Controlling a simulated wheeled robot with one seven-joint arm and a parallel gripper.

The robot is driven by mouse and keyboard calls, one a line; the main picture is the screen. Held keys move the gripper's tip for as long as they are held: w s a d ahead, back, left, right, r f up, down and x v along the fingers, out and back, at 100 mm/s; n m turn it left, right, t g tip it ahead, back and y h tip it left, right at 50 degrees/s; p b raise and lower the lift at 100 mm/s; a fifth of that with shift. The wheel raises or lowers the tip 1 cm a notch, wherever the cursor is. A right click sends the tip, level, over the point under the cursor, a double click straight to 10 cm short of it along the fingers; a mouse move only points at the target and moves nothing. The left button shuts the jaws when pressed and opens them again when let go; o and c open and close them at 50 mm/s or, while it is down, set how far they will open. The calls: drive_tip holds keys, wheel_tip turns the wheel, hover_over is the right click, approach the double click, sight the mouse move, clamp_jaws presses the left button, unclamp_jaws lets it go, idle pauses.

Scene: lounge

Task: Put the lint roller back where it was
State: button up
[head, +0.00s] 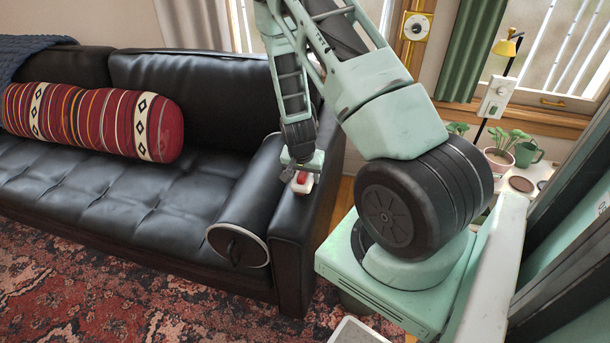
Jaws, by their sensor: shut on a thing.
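A small red and white object (303,184), which looks like the lint roller, is at the right armrest (318,203) of the black leather sofa. My gripper (301,173) points down over the armrest and is shut on this object. The fingers hide part of it, and it is too small to make out its handle. I cannot tell whether it touches the armrest or is held just above it.
A black cylindrical bolster (243,210) lies against the armrest's inner side. A striped red bolster (92,121) lies on the sofa seat (130,205). Potted plants (499,158) and a green watering can (529,153) stand at the right. A patterned rug (130,300) covers the floor in front.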

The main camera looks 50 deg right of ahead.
drive_tip(key=o, duration=0.5)
drive_tip(key=shift+f, duration=0.15)
drive_tip(key=o, duration=0.4)
drive_tip(key=shift+o, duration=0.2)
